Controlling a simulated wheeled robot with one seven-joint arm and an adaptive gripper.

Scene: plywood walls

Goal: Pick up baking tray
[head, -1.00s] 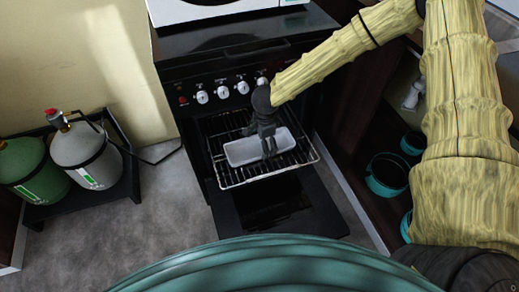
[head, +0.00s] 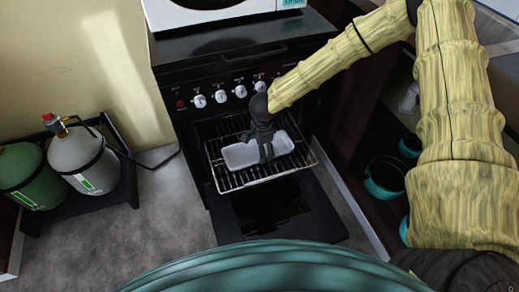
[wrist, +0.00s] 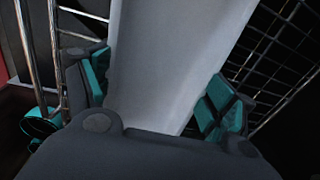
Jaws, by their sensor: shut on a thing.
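The baking tray (head: 240,156) is a white, shallow rectangular tray on the pulled-out oven rack (head: 222,184) in the head view. My gripper (head: 266,155) reaches down onto the tray's right part from above. In the wrist view the pale tray (wrist: 165,60) runs between the teal finger pads of my gripper (wrist: 155,105), one on each side. The gripper is shut on the tray. Whether the tray touches the rack or hangs slightly above it, I cannot tell.
The black oven (head: 190,80) stands behind, with its door (head: 285,222) folded down below the rack. Gas cylinders (head: 85,160) stand at the left. Teal pots (head: 385,178) sit in the open shelf at the right. Grey floor (head: 170,215) is clear left of the door.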

